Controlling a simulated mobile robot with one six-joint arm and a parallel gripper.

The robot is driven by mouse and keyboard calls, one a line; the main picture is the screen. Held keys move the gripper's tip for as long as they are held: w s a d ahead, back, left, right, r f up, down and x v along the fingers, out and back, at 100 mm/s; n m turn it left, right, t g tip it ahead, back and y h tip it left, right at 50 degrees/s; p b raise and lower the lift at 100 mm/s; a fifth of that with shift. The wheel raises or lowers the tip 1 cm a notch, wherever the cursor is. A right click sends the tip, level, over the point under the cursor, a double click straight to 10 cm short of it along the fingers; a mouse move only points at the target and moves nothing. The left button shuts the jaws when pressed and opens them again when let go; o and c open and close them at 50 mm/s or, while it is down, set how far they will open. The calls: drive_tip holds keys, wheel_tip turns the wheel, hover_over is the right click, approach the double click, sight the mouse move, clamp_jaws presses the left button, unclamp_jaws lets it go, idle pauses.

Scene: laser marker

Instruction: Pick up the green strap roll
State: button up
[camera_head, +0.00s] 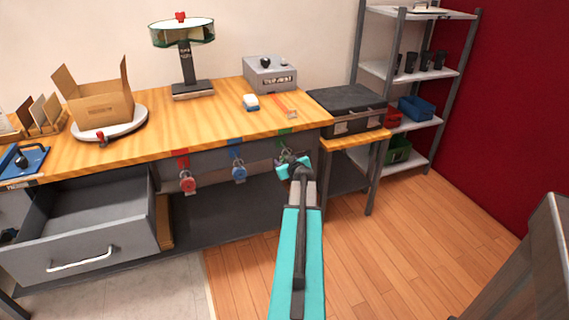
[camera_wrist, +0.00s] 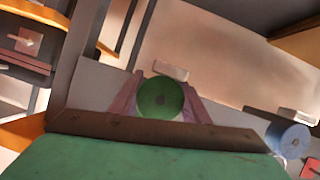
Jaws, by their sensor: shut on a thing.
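The green strap roll (camera_wrist: 161,97) shows in the wrist view as a round green disc with a darker centre, between the two fingers of my gripper (camera_wrist: 160,103). The fingers are shut on its sides. In the head view my gripper (camera_head: 291,163) is at the bench's front, below the green tag at the right end. There the roll is mostly hidden behind my gripper. I cannot tell whether the roll is still on its holder.
A red roll (camera_head: 187,182) and a blue roll (camera_head: 239,172) hang to the left along the bench front. An open drawer (camera_head: 80,230) juts out at the left. A side table with a black case (camera_head: 346,105) stands to the right. Wooden floor (camera_head: 420,250) is clear there.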

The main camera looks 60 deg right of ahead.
drive_tip(key=shift+b+v, duration=0.65)
drive_tip(key=shift+v, duration=0.25)
drive_tip(key=s+a+r, duration=0.1)
drive_tip(key=s+a, duration=0.6)
drive_tip(key=s, duration=0.1)
drive_tip(key=shift+s+a, duration=0.3)
drive_tip(key=p, duration=0.4)
drive_tip(key=shift+s+a, duration=0.35)
drive_tip(key=s+a+p, duration=0.1)
drive_tip(key=p, duration=0.3)
drive_tip(key=s+a+p, duration=0.1)
drive_tip(key=s+p, duration=0.1)
drive_tip(key=p, duration=0.1)
drive_tip(key=shift+a+f+p, duration=0.2)
drive_tip(key=shift+p, duration=0.2)
